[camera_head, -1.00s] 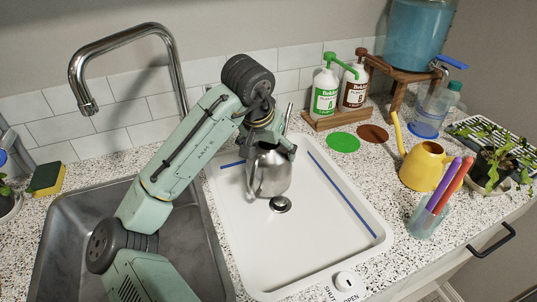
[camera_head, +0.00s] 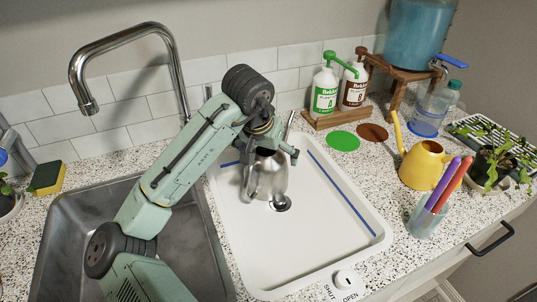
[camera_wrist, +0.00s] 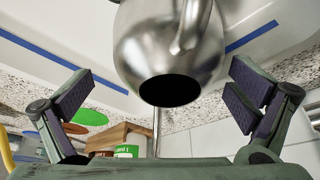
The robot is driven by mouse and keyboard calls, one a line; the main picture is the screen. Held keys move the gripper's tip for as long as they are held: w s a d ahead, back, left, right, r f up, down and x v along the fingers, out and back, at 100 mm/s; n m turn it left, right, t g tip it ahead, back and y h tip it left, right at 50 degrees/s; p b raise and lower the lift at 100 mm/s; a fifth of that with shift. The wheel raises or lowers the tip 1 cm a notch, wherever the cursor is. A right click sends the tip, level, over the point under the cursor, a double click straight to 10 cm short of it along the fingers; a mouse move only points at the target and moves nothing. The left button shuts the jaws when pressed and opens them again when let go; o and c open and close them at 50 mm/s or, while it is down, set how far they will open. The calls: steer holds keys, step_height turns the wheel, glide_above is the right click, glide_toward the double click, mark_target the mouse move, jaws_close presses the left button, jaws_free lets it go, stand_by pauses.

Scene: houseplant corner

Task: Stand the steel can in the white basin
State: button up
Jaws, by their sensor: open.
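The steel can (camera_head: 270,180) is upright inside the white basin (camera_head: 310,245), just behind the drain and seemingly on the basin floor. Its thin spout rises behind my gripper. In the wrist view the can (camera_wrist: 150,55) shows its round steel body, handle and dark top opening. My gripper (camera_head: 272,143) is above and behind the can's top, covering part of it in the head view. In the wrist view my gripper's fingers (camera_wrist: 160,98) are spread wide on either side of the can, with clear gaps and no contact.
A grey sink (camera_head: 75,225) lies left of the basin, with a chrome faucet (camera_head: 125,40) over it. Pump bottles (camera_head: 325,90), a yellow watering can (camera_head: 424,166) and a cup of markers (camera_head: 424,218) stand to the right. The basin's front and right floor is clear.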

steer(key=b+v, duration=0.2)
steer(key=v, duration=0.9)
steer(key=shift+s+r, duration=0.25)
steer(key=shift+r, duration=0.1)
